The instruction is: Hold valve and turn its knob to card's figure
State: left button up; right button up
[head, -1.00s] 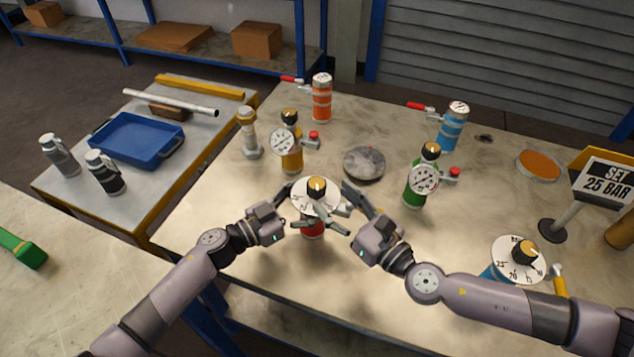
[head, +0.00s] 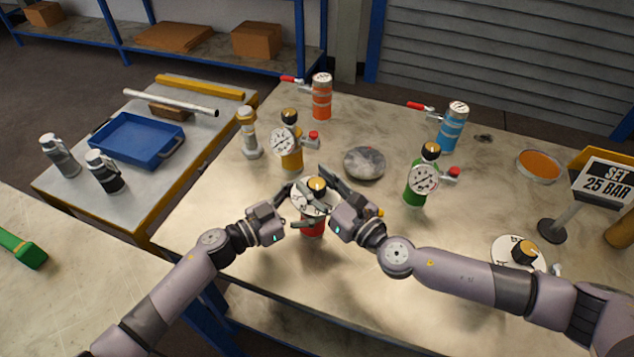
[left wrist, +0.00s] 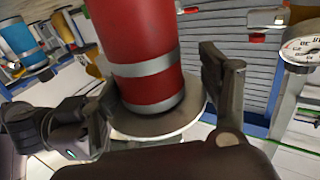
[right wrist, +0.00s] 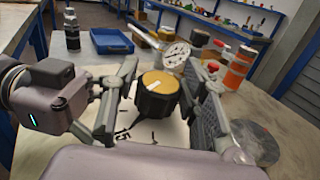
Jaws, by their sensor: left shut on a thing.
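The red valve (head: 313,229) stands upright at the table's front middle, with a white dial and a black knob with a yellow top (head: 317,184). My left gripper (head: 303,208) is shut on the valve from the left; the left wrist view shows its red, silver-banded body (left wrist: 150,60) between the fingers. My right gripper (head: 320,188) is open over the dial. In the right wrist view its fingers stand either side of the knob (right wrist: 158,95), with small gaps visible. A dial figure 15 shows; most others are hidden. The card (head: 604,181) reads "SET 25 BAR".
A yellow gauge valve (head: 291,160) and a green one (head: 413,192) stand behind. A grey disc (head: 364,163) lies between them. Another dialled valve (head: 517,252) is partly behind my right arm. Orange (head: 321,98) and blue (head: 453,130) valves stand farther back.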

jog(key=c, duration=0.8)
jog(key=shift+o, duration=0.2)
jog(key=shift+s+a+m+t+h, duration=0.1)
jog(key=shift+m+t+h, duration=0.2)
jog(key=shift+m, duration=0.1)
jog(key=shift+h, duration=0.4)
jog(key=m+t+h, duration=0.1)
jog(key=m+h, duration=0.1)
jog(key=h, duration=0.1)
jog(key=m+t+h, duration=0.1)
jog(key=m+h, duration=0.1)
jog(key=shift+a+m+t+h, duration=0.15)
jog(key=shift+m+t+h, duration=0.15)
jog(key=shift+m+h, duration=0.1)
jog(key=m+h, duration=0.1)
jog(key=h, duration=0.1)
jog(key=m+h, duration=0.2)
jog(key=h, duration=0.1)
jog(key=shift+m+h, duration=0.3)
jog(key=shift+m+g+h, duration=0.8)
jog(key=shift+m+h, duration=1.1)
jog(key=shift+h, duration=1)
jog(key=shift+r, duration=0.1)
